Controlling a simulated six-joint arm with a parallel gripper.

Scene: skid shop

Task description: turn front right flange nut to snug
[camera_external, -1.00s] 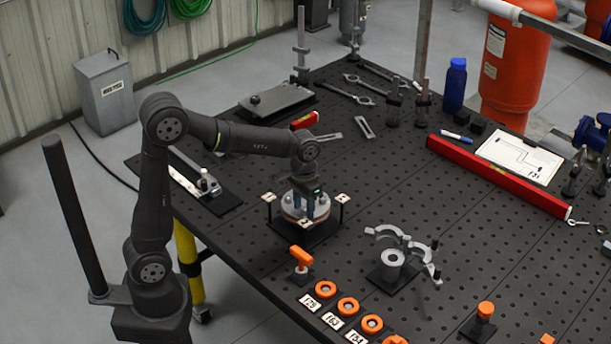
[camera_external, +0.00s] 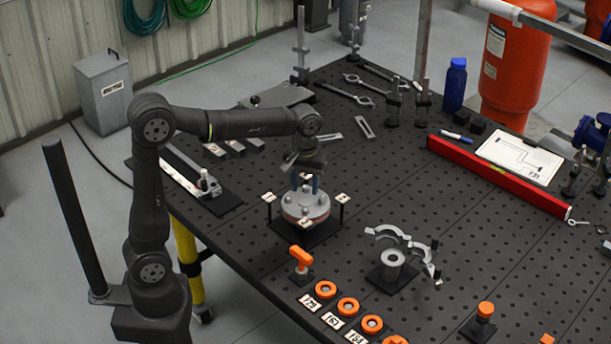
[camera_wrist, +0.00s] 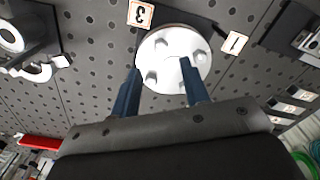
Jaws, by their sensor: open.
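The round pale flange (camera_external: 316,209) sits on a dark base plate near the table's front left, with several nuts on its face. Its front nut (camera_external: 304,214) shows in the external view; I cannot tell for certain which one is the front right nut. In the wrist view the flange (camera_wrist: 176,68) lies below my fingers, with nuts around its face. My gripper (camera_external: 306,184) points down above the flange. Its two blue fingers (camera_wrist: 160,68) are apart with nothing held between them. Part of the flange's near side is hidden by the fingers in the wrist view.
Numbered tags stand on posts around the flange, including tag 3 (camera_wrist: 140,14) and tag 1 (camera_wrist: 235,42). An orange-handled tool (camera_external: 301,258) stands in front. An open grey clamp (camera_external: 385,233) is to the right. A red level (camera_external: 500,176) lies farther right.

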